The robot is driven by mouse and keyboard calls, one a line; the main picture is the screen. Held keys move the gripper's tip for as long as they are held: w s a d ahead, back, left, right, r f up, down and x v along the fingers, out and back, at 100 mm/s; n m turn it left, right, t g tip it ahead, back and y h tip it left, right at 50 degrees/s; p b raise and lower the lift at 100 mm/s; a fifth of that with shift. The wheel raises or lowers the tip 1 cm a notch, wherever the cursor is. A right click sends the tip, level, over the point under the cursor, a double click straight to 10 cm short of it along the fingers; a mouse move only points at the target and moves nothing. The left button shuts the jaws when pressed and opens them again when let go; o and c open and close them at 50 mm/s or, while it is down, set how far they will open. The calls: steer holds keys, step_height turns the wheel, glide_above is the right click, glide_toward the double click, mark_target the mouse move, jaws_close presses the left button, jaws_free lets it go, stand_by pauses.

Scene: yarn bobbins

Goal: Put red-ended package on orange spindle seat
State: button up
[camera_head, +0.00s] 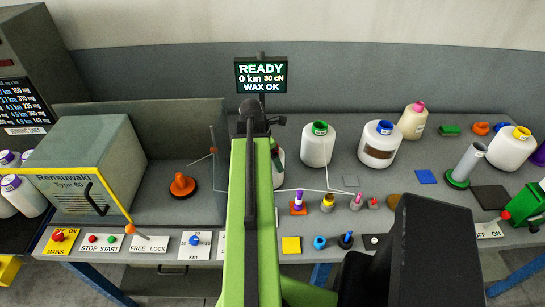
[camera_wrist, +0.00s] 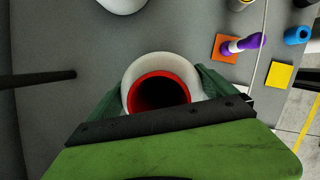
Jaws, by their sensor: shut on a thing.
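The red-ended package (camera_wrist: 131,92) is white with a red ring around a dark open end. In the wrist view my gripper (camera_wrist: 160,88) is shut on it, with a dark green finger on each side and the red end facing the camera. In the head view my arm hides most of the gripper, and a white sliver (camera_head: 278,173) beside the arm seems to be the package. The orange spindle seat (camera_head: 183,186) is an orange cone on a dark round base, left of my arm. It stands on the grey bench in front of a grey panel.
A thin upright post with an orange piece (camera_head: 213,150) stands between the seat and my arm. The grey-green machine box (camera_head: 85,170) is left of the seat. Green-topped (camera_head: 318,144) and blue-topped (camera_head: 380,143) packages stand to the right, with small coloured items in front.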

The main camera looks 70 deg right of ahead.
steer(key=shift+f+b, duration=0.35)
steer(key=o, duration=1.7)
steer(key=shift+r, duration=0.1)
steer(key=p+v, duration=1.6)
steer(key=v, duration=0.1)
steer(key=shift+w+r+p, duration=0.1)
steer(key=shift+r+p, duration=0.05)
steer(key=shift+p, duration=0.2)
